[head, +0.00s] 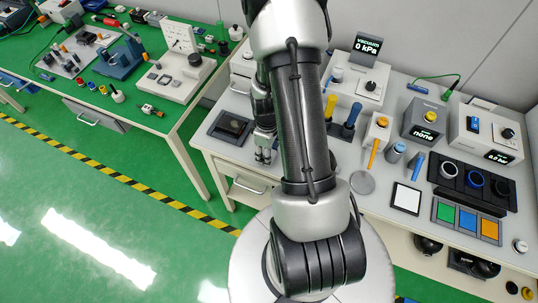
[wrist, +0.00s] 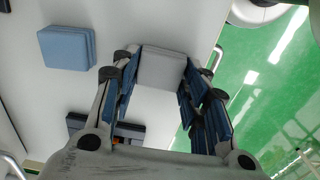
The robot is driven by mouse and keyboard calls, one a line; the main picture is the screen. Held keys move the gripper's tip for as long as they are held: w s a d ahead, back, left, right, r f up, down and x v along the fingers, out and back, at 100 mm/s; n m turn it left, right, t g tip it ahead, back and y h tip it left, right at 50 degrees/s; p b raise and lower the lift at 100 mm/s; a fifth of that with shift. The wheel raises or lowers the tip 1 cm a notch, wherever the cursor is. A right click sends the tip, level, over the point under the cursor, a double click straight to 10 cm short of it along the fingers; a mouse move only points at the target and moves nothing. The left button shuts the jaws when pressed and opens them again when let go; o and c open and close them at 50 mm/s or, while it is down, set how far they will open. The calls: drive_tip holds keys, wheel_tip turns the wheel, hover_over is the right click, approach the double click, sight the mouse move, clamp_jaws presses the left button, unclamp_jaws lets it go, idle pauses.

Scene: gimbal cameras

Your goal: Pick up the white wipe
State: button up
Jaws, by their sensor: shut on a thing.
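The white wipe (wrist: 163,68) is a pale, soft-edged square block in the wrist view. It sits between the blue-padded fingers of my gripper (wrist: 160,80), which is shut on it. A blue wipe (wrist: 67,48) lies on the white bench to the left, apart from the gripper. In the head view my gripper (head: 264,152) points down near the bench's left front edge, partly behind my own arm. I cannot make out the white wipe there, and I cannot tell how far it is above the bench.
A dark tray (head: 231,127) is just left of the gripper in the head view. The bench edge drops to a green floor (wrist: 255,75). A dark device (wrist: 128,133) lies near the fingers.

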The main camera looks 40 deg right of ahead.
drive_tip(key=shift+c, duration=0.2)
wheel_tip(320, 180, up, 20)
drive_tip(key=p, duration=0.6)
